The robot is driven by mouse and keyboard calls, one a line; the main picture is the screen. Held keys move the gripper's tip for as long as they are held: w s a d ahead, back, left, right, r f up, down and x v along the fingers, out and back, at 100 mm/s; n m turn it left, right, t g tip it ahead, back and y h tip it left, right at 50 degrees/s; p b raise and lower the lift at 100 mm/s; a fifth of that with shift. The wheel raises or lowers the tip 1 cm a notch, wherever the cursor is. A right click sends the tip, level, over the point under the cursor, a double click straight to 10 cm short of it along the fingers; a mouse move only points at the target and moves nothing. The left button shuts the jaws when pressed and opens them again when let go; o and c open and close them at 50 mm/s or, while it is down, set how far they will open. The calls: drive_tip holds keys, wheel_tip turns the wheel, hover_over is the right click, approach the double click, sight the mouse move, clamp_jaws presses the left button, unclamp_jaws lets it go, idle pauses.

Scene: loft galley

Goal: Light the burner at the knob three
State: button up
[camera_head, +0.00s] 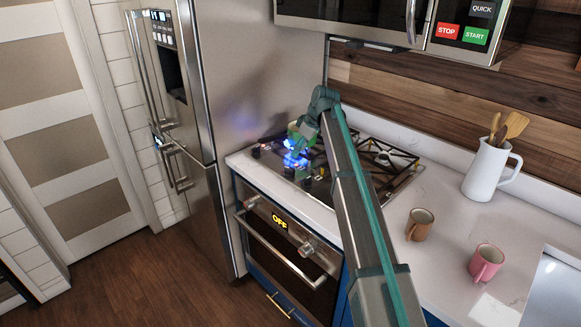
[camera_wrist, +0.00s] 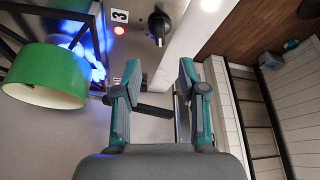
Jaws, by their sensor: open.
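Knob three (camera_wrist: 158,28) is black, beside a label "3" (camera_wrist: 120,16) and a red dot, at the top of the wrist view. My gripper (camera_wrist: 158,75) is open and empty, its fingers apart over the cooktop edge and short of this knob in the picture. A second label and dark knob show between and behind the fingers, partly hidden. Bright blue flame light (camera_wrist: 92,68) shows beside a green pot (camera_wrist: 45,78) at left. In the head view, blue light (camera_head: 294,158) shows by my gripper at the cooktop (camera_head: 405,165); I cannot tell which burner it belongs to.
The oven (camera_head: 280,250) below reads "OFF". A steel fridge (camera_head: 250,80) stands left of the cooktop and a microwave (camera_head: 390,25) hangs above. A brown mug (camera_head: 419,225), a pink mug (camera_head: 486,263) and a white utensil jug (camera_head: 486,172) stand on the counter at right.

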sight(290, 168)
drive_tip(key=p+x, duration=0.2)
drive_tip(key=x, duration=0.7)
drive_tip(key=shift+f, duration=0.3)
clamp_jaws()
